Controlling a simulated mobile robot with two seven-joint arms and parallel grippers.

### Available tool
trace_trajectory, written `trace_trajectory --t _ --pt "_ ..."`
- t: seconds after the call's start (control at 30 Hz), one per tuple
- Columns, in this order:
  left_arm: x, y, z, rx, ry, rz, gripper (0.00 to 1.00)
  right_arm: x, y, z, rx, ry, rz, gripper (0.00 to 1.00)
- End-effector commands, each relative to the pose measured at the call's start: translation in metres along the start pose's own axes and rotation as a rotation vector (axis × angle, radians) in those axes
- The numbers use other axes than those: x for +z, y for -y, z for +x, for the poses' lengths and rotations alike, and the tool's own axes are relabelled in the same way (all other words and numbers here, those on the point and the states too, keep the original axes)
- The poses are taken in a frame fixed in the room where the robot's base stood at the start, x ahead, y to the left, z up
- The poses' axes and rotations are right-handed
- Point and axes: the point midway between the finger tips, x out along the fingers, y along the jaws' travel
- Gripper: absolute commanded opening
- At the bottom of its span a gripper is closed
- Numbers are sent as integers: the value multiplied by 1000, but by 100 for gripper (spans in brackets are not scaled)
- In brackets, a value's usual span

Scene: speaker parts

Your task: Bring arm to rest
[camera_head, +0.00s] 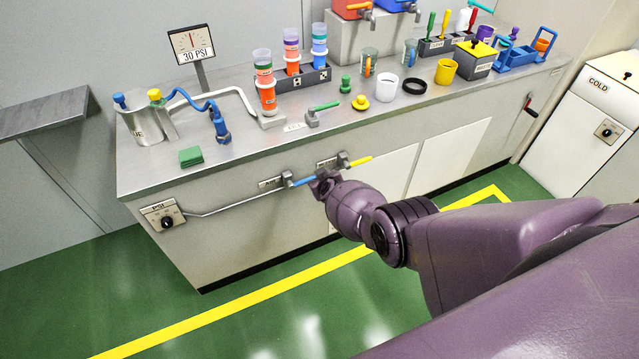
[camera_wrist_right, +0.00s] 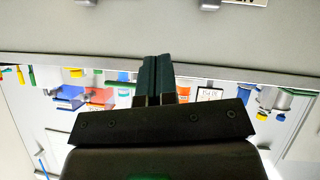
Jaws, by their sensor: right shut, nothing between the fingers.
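My right arm (camera_head: 500,240) is purple and reaches in from the right, in front of the bench. Its right gripper (camera_head: 318,186) is small and partly hidden behind the wrist, close to the bench's front panel. It shows near a blue valve handle (camera_head: 303,181) and a yellow valve handle (camera_head: 357,162); I cannot tell whether it touches either. In the right wrist view the two dark fingers (camera_wrist_right: 158,78) are together with nothing between them. The bench appears upside down behind them. My left gripper is in neither view.
The grey bench (camera_head: 240,160) holds cups, bottles and a green block (camera_head: 191,156). A pipe (camera_head: 230,206) runs along its front to a PSI knob (camera_head: 167,221). A white COLD cabinet (camera_head: 570,130) stands at right. The green floor (camera_head: 260,325) in front is clear.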

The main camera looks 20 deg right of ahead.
Motion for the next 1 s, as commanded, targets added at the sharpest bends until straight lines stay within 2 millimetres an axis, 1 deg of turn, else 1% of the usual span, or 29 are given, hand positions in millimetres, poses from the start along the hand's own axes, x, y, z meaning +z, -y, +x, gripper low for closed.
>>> trace_trajectory --t 0.33,0.57,0.67,0.7,0.77,0.8,0.9,1.0 --pt "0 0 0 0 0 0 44 -2 -3 1 0 0 6 0" --pt "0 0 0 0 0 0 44 -2 1 1 -25 12 117 0" --pt "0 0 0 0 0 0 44 -29 -2 3 -40 -24 171 0" --pt "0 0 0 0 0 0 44 -42 -4 3 -45 -45 187 0" --pt "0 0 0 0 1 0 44 -63 -8 3 -53 -77 201 0" --pt "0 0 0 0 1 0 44 -78 -10 2 -57 -101 208 0" --pt "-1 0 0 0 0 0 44 -111 -17 -2 -66 -156 223 0" --pt "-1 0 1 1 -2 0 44 -132 -24 -11 -72 -205 230 0"
